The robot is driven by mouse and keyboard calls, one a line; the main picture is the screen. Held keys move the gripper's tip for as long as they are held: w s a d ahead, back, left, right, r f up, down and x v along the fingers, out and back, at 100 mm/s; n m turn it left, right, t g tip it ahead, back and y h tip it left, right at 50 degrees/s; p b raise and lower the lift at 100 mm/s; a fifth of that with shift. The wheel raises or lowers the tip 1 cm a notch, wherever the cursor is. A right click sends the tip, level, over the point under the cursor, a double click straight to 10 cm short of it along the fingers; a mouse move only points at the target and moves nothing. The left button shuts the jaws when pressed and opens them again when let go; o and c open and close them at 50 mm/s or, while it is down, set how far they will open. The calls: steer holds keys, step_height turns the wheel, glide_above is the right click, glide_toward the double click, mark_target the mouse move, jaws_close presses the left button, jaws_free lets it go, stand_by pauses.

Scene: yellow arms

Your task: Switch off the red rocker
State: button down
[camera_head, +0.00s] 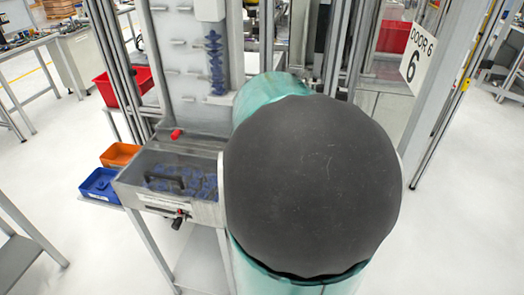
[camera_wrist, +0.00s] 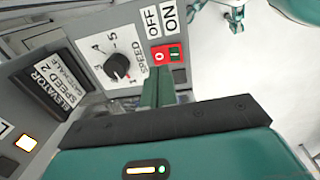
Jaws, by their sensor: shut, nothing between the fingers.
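In the wrist view a small rocker switch (camera_wrist: 168,55) sits on a grey control panel. Which half is pressed in is too small to tell. In the head view my arm's large dark joint covers much of the machine, and my gripper is not seen.
A black speed knob (camera_wrist: 117,66) on a numbered dial is left of the rocker. In the head view, an orange bin (camera_head: 119,154) and a blue bin (camera_head: 99,184) stand beside the machine.

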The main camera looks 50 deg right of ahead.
step_height(320, 180, up, 8)
steer(key=shift+w+d, duration=0.35)
stand_by(0.4)
steer(key=a+m+t+y, duration=0.1)
steer(key=a+m+t, duration=0.3)
steer(key=a, duration=2.6)
steer(key=shift+a+r+m+t, duration=0.25)
steer(key=shift+a+m+t, duration=0.1)
steer(key=shift+t, duration=0.25)
steer(key=shift+d, duration=0.15)
